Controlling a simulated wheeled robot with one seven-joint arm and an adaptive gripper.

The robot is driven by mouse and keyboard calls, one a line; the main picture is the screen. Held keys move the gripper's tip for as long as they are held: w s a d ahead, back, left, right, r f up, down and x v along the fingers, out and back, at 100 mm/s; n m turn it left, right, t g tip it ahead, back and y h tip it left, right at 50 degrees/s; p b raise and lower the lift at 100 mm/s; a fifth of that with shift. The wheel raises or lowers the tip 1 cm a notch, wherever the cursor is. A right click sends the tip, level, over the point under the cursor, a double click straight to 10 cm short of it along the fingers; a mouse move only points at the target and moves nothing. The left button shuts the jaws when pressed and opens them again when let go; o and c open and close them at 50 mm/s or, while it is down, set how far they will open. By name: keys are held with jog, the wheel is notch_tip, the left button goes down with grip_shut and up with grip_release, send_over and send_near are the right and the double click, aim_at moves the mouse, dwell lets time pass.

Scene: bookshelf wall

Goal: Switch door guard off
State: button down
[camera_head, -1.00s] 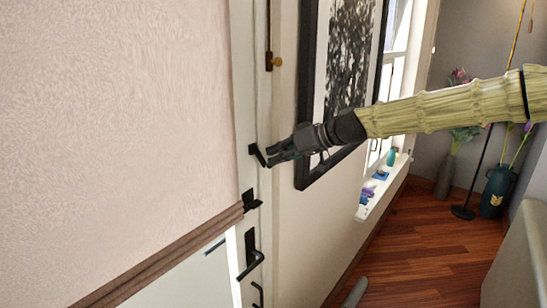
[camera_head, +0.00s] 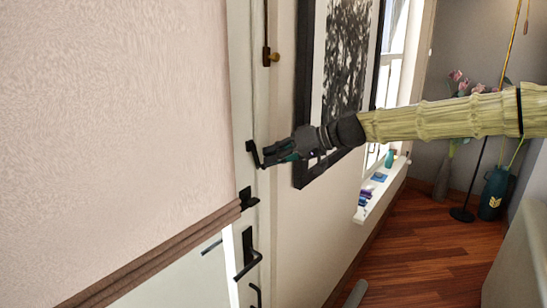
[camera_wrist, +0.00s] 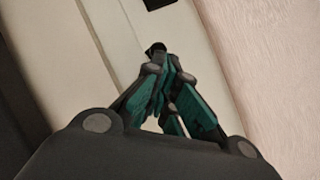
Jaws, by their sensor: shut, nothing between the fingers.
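The door guard (camera_head: 252,153) is a small black fitting with a short slanting bar on the pale door frame, left of my gripper in the head view. My gripper (camera_head: 267,160) is shut and empty, its fingertips at the lower end of that bar. They seem to touch or nearly touch it; I cannot tell which. In the wrist view, my closed fingers (camera_wrist: 172,72) have teal pads, and a dark rounded tip (camera_wrist: 157,47) shows just beyond them, probably part of the guard.
A black latch (camera_head: 248,198) and a door handle (camera_head: 247,255) sit below the guard. A framed picture (camera_head: 301,110) hangs on the wall just behind my gripper. A windowsill (camera_head: 372,209) with small items and vases (camera_head: 494,192) stand farther right.

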jog(key=shift+s+a+f+m+y+b, duration=0.1)
jog(key=shift+s+f+m+y+b, duration=0.1)
jog(key=shift+m+y+b, duration=0.3)
dwell(2.1)
jog(key=shift+r, duration=0.2)
dwell(0.4)
jog(key=shift+r, duration=0.65)
